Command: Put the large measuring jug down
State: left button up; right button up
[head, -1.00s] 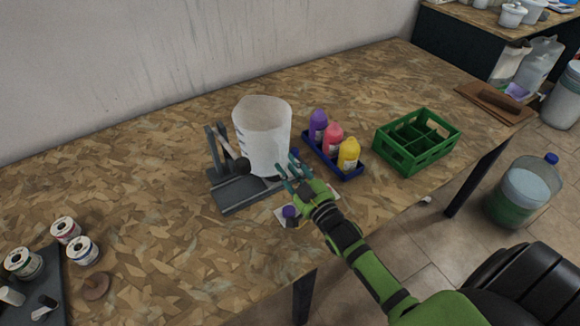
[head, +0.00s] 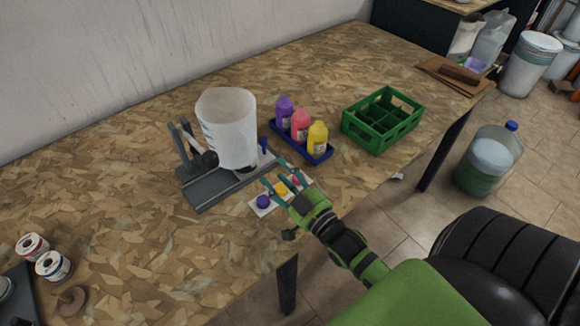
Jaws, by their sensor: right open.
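The large measuring jug (head: 228,130) is whitish and translucent, with dark marks on its left side. It stands upright on or just over a grey metal stand (head: 215,188); I cannot tell whether its base is fully seated. My right gripper (head: 276,175) is open and empty, to the lower right of the jug and apart from it. Its teal fingers are over a small white card with coloured caps (head: 264,202). My left gripper is not in view.
A blue tray (head: 318,158) with purple, pink and yellow bottles stands right of the jug. A green divided crate (head: 383,142) is further right. The table between the tins and stand is clear.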

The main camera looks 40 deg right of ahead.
jog(key=shift+s+d+f, duration=0.15)
jog(key=shift+s, duration=1.8)
